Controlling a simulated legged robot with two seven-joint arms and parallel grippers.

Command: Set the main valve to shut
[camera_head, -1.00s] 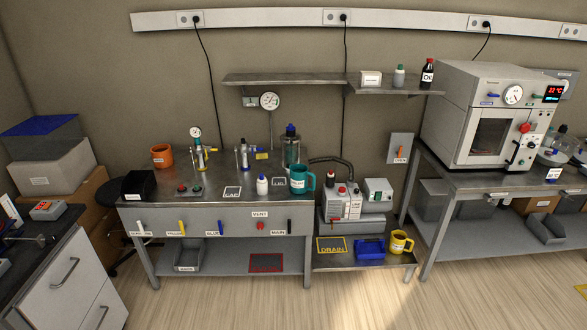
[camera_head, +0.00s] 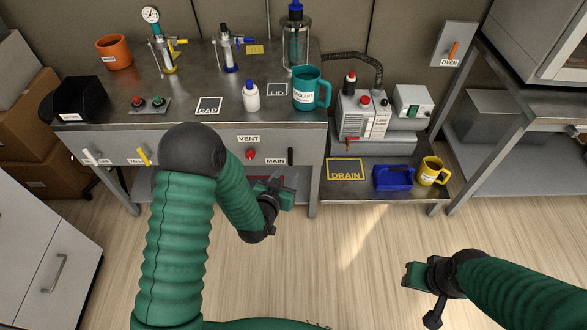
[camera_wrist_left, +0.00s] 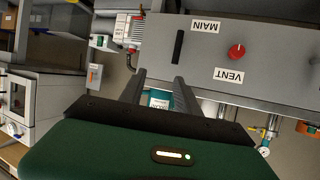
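The main valve has a black handle (camera_head: 290,156) on the bench's front panel, beside the MAIN label (camera_head: 275,161). The handle stands upright in the head view. It also shows in the left wrist view (camera_wrist_left: 178,46), just beyond my fingers. My left gripper (camera_head: 284,180) is in front of the panel, just below the handle and apart from it. Its two fingers are spread with nothing held between them, as the left wrist view (camera_wrist_left: 159,88) shows. My right gripper (camera_head: 407,277) is low over the floor at the right; its finger gap is unclear.
A red VENT knob (camera_head: 251,154) sits left of the MAIN handle. White (camera_head: 90,156) and yellow (camera_head: 144,155) handles are further left. A lower shelf right of the panel holds a blue tray (camera_head: 393,178) and a yellow mug (camera_head: 433,171). The floor in front is clear.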

